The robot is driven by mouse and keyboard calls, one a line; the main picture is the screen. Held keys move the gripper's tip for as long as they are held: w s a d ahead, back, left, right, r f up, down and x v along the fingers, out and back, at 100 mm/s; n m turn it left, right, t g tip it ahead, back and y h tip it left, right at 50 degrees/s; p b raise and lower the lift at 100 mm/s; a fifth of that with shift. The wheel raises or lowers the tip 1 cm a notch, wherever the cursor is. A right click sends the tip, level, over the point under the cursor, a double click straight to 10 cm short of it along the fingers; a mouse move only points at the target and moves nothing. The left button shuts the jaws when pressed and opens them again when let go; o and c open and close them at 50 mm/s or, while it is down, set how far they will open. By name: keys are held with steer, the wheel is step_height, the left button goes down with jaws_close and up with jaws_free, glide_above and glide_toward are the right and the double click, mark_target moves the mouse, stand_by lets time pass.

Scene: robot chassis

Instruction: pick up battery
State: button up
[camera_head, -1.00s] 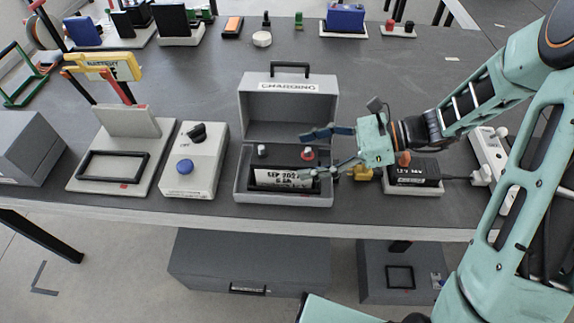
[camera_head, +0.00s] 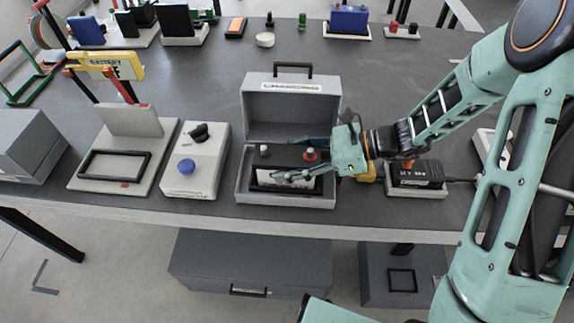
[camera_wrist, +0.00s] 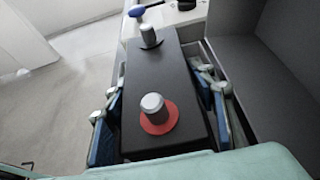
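The battery (camera_head: 284,157) is a dark block with a white label on its front. It stands in the grey charging case (camera_head: 290,103), whose lid is up. In the wrist view the battery (camera_wrist: 165,75) has two grey terminals on top, one with a red ring. My gripper (camera_head: 305,160) is over the case with one finger before the battery and one behind it. In the wrist view my gripper (camera_wrist: 160,85) has its blue-padded fingers on both long sides of the battery. They look open and very near its sides; contact cannot be told.
A grey box with a blue button and black knob (camera_head: 195,160) stands left of the case. A dark device (camera_head: 417,174) sits to its right. The raised lid is behind my gripper. Table (camera_head: 400,75) is free behind the lid.

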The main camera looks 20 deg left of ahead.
jaws_close()
steer(key=shift+a+r, duration=0.1)
steer(key=shift+r, duration=0.1)
steer(key=shift+r, duration=0.1)
